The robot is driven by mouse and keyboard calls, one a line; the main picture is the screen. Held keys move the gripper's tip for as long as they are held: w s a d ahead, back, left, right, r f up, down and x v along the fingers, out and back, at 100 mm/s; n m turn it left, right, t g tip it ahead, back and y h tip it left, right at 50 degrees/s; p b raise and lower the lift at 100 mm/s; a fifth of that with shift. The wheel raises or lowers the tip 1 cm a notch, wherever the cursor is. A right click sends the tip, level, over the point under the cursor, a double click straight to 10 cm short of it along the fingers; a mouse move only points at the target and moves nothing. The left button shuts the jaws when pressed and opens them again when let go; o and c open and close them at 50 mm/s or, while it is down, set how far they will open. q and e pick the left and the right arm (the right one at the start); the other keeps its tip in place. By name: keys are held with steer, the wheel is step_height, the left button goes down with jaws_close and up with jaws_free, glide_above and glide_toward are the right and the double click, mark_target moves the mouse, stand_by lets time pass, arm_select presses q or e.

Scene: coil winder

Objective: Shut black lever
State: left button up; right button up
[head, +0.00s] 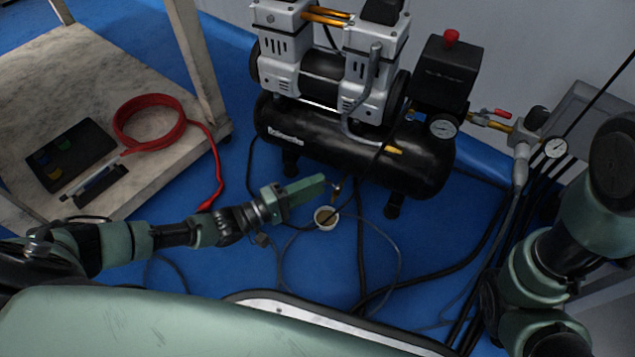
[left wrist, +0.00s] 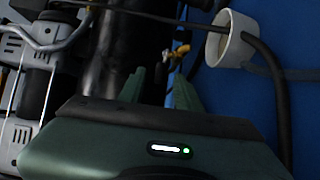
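The black lever is not clearly identifiable in either view. A small brass valve (head: 337,188) sits below the black compressor tank (head: 340,150); in the left wrist view the valve (left wrist: 179,54) looks yellow-brass, and any lever on it is too small to tell. My left gripper (head: 322,182) is beside this valve in the head view, under the tank. In the left wrist view its two green fingers (left wrist: 160,78) stand apart with nothing between them, and the valve shows beyond their tips. My right arm comes in at the right, but its gripper is not in view.
A white cup-like ring (head: 326,219) is on the blue floor just below the left gripper, with dark cables around it. A red-handled valve (head: 497,113) and gauges are at the right. A table (head: 165,170) with a red hose (head: 150,140) stands at the left.

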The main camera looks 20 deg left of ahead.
arm_select(q)
steer(key=p+v, duration=0.2)
steer(key=v, duration=0.3)
steer(key=shift+s+a+r+p, duration=0.15)
steer(key=shift+s+a+p, duration=0.1)
steer(key=shift+p, duration=0.1)
steer(key=shift+s+a, duration=0.35)
